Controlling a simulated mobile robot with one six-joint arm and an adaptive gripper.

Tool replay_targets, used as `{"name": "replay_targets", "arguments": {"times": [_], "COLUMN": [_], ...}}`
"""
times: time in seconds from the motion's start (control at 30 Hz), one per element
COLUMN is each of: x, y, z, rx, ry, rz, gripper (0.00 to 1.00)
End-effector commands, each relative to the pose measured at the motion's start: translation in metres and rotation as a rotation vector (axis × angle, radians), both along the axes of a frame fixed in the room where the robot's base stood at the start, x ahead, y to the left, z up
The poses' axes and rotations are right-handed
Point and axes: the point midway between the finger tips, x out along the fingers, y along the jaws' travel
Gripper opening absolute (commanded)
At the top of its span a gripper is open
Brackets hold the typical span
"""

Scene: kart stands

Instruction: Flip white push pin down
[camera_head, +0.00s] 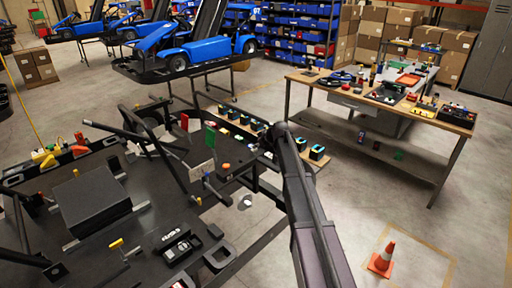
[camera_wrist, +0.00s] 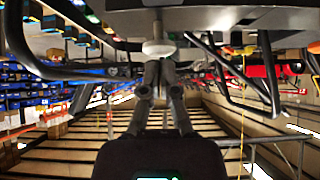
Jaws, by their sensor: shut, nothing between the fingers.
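In the wrist view, a small white round piece (camera_wrist: 158,48), which looks like the white push pin, sits against a dark kart part (camera_wrist: 175,22). My gripper (camera_wrist: 160,62) is shut and empty, its fingertips close together right by the white piece. I cannot tell whether they touch it. In the head view, my arm reaches to the right side of the black kart stand (camera_head: 95,235). There the gripper and the pin are too small and hidden to make out.
Black bars and a steering wheel (camera_head: 150,130) rise from the stand. A small white object (camera_head: 245,202) shows below its right edge. A workbench (camera_head: 430,112) with tools stands at the right. An orange cone (camera_head: 382,260) stands on open floor at the lower right.

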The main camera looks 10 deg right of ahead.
Motion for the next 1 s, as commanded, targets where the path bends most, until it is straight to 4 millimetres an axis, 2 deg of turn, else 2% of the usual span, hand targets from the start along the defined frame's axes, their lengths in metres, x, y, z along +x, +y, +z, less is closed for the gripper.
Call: {"name": "replay_targets", "arguments": {"times": [0.43, 0.8, 1.0], "x": [0.0, 0.0, -0.001], "y": [0.0, 0.0, 0.0], "z": [-0.002, -0.026, -0.029], "rx": [0.0, -0.001, -0.003], "ry": [0.0, 0.001, 0.005], "rz": [0.0, 0.0, 0.002], "gripper": [0.0, 0.0, 0.0]}}
